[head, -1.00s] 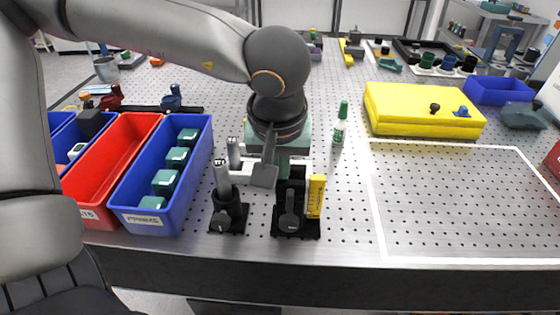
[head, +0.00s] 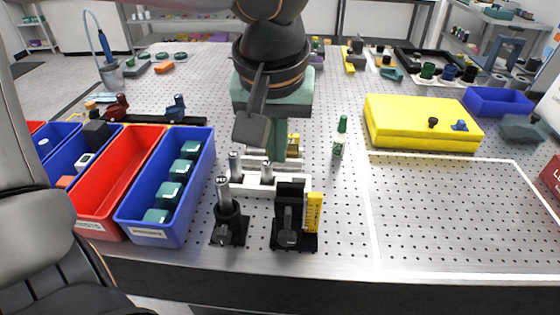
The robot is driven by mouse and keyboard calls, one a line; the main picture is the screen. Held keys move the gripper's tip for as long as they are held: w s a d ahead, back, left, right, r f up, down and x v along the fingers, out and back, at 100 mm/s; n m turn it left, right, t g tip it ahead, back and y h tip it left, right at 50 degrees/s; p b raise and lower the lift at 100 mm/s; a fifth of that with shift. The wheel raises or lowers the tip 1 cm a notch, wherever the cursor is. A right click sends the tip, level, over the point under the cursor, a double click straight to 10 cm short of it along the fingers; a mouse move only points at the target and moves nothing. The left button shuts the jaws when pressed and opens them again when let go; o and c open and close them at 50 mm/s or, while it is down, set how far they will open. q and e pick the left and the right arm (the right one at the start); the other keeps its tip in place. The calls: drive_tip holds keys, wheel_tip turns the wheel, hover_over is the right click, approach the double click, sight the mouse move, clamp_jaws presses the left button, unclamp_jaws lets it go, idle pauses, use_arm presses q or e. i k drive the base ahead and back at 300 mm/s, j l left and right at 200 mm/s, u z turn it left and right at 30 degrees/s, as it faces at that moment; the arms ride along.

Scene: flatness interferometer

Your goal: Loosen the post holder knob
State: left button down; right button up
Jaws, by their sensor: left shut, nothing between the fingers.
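A black post holder (head: 230,228) with a steel post (head: 223,190) stands upright near the front edge of the perforated table. Its small dark knob (head: 220,237) faces the front. My left gripper (head: 252,132) hangs from above, up and behind the post holder in the picture, apart from it. Its fingers are shut and hold nothing. To the right of the post holder stands a black block (head: 290,200) with a dark lever-like knob (head: 288,234) and a yellow scale (head: 313,210). My right gripper is not in view.
A blue bin (head: 150,234) with several teal blocks and a red bin (head: 85,224) stand at the left. A white rail with short posts (head: 267,174) is behind the holder. A green-capped bottle (head: 338,148) and a yellow case (head: 420,122) stand right. The front right table is clear.

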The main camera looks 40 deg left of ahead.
sight(222, 236)
drive_tip(key=k, duration=1)
